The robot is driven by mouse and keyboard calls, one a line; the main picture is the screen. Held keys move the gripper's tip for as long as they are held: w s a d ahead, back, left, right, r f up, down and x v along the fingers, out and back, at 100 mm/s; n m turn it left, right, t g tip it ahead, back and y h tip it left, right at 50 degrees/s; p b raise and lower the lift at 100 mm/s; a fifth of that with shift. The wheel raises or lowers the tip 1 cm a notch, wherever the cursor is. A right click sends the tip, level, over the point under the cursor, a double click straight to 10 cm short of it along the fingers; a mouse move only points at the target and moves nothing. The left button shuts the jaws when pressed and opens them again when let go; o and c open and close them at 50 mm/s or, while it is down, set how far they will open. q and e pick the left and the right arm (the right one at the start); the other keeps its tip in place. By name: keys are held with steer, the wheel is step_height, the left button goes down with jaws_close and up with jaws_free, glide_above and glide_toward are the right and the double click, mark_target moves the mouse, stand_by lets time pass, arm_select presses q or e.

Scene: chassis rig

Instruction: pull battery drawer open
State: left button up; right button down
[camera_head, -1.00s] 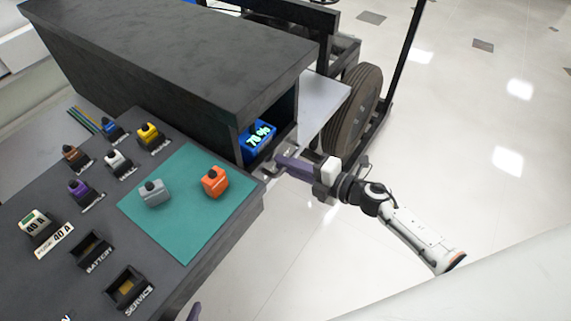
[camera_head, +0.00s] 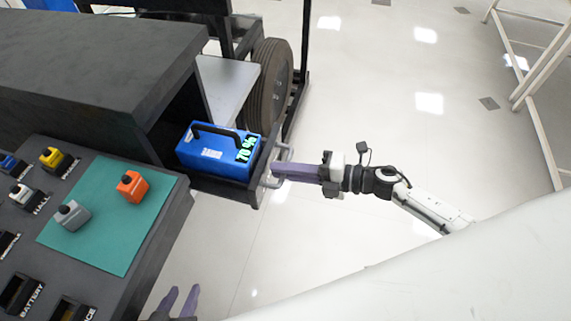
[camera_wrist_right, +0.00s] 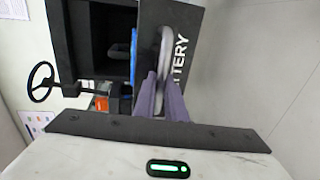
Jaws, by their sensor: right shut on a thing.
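The battery drawer (camera_head: 229,188) stands out of the dark chassis housing, with the blue battery (camera_head: 212,150) in it. The battery has a black handle and a display reading 70 %. My right gripper (camera_head: 276,170) is shut on the drawer's grey bar handle (camera_head: 283,153). In the right wrist view the purple fingers (camera_wrist_right: 161,85) are around the handle (camera_wrist_right: 166,50), beside the drawer front (camera_wrist_right: 183,40) lettered "BATTERY". My left gripper (camera_head: 180,292) shows at the bottom of the head view, its two purple fingers apart and empty.
A dark bench with a teal mat (camera_head: 105,215) is at the left. An orange block (camera_head: 132,187) and a grey block (camera_head: 71,215) stand on the mat. A wheel (camera_head: 268,90) is behind the drawer. The floor (camera_head: 400,130) to the right is clear.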

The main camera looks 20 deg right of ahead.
steer(key=shift+s+d, duration=0.3)
steer(key=shift+d, duration=0.2)
steer(key=c, duration=2.1)
jaws_free()
steer(key=v, duration=1)
steer(key=shift+s+d+r, duration=0.1)
steer(key=shift+d, duration=0.05)
